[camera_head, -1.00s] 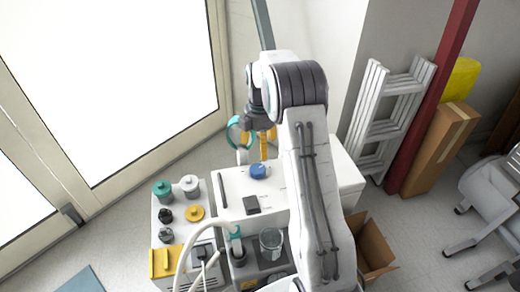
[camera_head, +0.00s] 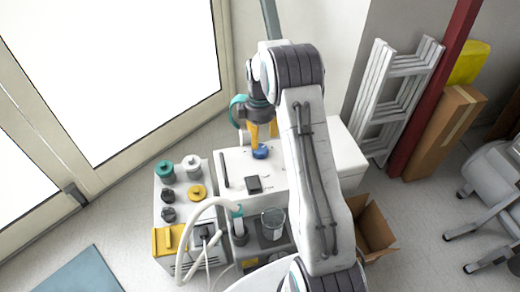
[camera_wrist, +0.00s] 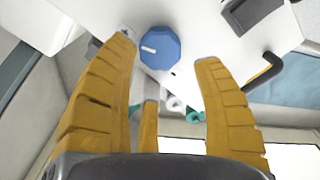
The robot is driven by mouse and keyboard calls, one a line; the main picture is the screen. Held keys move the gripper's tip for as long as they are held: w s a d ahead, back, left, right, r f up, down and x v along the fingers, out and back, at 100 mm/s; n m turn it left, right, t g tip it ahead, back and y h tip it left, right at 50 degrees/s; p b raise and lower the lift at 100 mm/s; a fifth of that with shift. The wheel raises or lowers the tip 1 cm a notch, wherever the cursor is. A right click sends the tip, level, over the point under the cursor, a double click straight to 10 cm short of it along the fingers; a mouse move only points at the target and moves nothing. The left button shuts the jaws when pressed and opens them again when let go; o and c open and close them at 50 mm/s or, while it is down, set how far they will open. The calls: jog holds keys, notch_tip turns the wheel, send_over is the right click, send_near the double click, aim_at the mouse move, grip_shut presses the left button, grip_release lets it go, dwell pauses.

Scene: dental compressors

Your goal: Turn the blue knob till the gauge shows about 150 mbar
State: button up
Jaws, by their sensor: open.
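The blue knob (camera_head: 260,152) sits on the white top of the compressor unit (camera_head: 236,165). In the wrist view the blue knob (camera_wrist: 160,47) is many-sided, with a short white mark on its face. My gripper (camera_head: 260,141) has yellow fingers and hangs just above the knob in the head view. In the wrist view my gripper (camera_wrist: 165,50) is open, with one fingertip on each side of the knob and a gap showing on both sides. Contact cannot be made out. I cannot make out a gauge or a reading in either view.
A dark box (camera_head: 254,184) and a dark bar (camera_head: 224,169) are on the white top. A unit with teal, white and yellow caps (camera_head: 197,191) stands at the left, beside a pale hose (camera_head: 187,238). An open carton (camera_head: 372,232) and a ladder (camera_head: 396,95) are at the right.

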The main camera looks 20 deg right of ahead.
aim_at(260, 148)
jog(key=shift+f+b, duration=1)
jog(key=shift+f, duration=2.55)
jog(key=c, duration=0.9)
jog(key=shift+m, duration=0.7)
jog(key=o, duration=0.9)
